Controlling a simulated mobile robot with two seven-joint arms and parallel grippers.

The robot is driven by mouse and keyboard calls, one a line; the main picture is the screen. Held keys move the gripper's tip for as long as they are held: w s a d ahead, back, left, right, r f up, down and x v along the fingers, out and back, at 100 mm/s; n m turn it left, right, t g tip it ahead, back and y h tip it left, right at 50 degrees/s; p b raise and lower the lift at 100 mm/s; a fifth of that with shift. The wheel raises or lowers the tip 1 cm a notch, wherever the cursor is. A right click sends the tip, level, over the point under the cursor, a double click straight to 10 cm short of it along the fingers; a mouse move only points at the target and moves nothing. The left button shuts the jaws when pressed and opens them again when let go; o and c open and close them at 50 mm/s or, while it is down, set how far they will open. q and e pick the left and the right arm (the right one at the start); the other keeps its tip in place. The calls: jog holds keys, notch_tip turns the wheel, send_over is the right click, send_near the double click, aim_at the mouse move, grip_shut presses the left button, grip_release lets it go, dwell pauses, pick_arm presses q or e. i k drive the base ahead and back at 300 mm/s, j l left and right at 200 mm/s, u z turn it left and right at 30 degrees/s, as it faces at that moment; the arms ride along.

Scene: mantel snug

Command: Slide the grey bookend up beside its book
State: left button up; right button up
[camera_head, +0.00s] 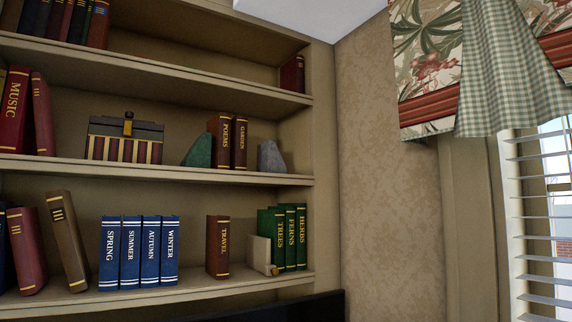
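The grey bookend (271,157) is a wedge-shaped block standing on the middle shelf near its right end. A narrow gap separates it from the brown-red GARDEN book (239,144) on its left. GARDEN stands upright beside the POEMS book (219,140). A green bookend (199,151) stands on the left side of POEMS. Neither of my grippers is in view.
A dark striped box (125,138) stands further left on the middle shelf (220,174). The lower shelf holds several blue books (140,252), TRAVEL (218,247), a cream bookend (259,252) and green books (290,238). Shelf right of the grey bookend is bare.

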aim_at(269, 160)
jog(key=z, duration=1.55)
jog(key=j, duration=0.7)
jog(key=i+j, duration=0.15)
jog(key=j, duration=0.5)
